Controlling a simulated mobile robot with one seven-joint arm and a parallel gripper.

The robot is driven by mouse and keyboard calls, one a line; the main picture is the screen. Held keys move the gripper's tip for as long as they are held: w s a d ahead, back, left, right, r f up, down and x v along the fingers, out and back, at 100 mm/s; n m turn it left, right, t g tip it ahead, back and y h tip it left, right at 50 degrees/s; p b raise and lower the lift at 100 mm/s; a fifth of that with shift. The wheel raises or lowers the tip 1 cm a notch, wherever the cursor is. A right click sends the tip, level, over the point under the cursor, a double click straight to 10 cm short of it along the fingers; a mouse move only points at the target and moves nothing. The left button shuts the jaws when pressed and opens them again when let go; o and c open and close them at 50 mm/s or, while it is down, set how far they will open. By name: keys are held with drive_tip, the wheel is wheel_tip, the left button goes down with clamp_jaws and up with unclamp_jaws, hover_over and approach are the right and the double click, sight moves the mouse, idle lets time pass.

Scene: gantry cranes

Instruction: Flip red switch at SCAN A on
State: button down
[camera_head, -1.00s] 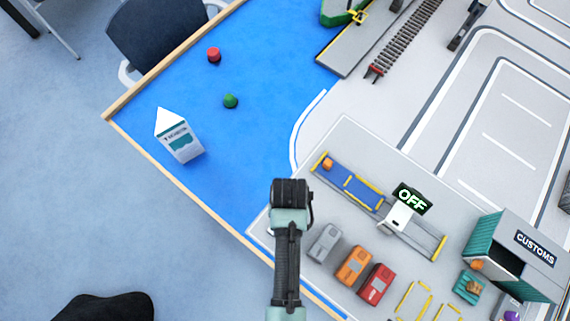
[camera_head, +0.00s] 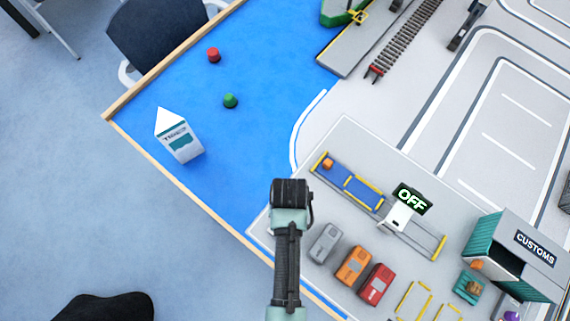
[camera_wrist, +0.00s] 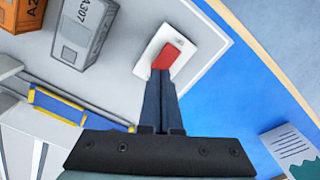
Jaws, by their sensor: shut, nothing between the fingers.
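The red switch (camera_wrist: 172,54) sits on a white plate (camera_wrist: 152,46) near the corner of the grey board, in the wrist view. My gripper (camera_wrist: 162,72) is shut and empty, its fingertips over the near end of the red rocker; I cannot tell whether they touch it. In the head view my arm hides the switch. A sign reading OFF (camera_head: 412,199) stands on the white scanner (camera_head: 399,215) over the conveyor (camera_head: 350,186). No SCAN A label can be read.
Grey (camera_head: 325,243), orange (camera_head: 353,265) and red (camera_head: 377,284) containers stand close to the right of my arm. The customs shed (camera_head: 515,256) is farther right.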

drive_tip(key=shift+f+b, duration=0.65)
drive_tip(key=shift+f, duration=0.35)
idle(0.6)
drive_tip(key=shift+r, duration=0.1)
wheel_tip(320, 180, up, 7)
drive_tip(key=p, duration=0.7)
drive_tip(key=shift+p, duration=0.35)
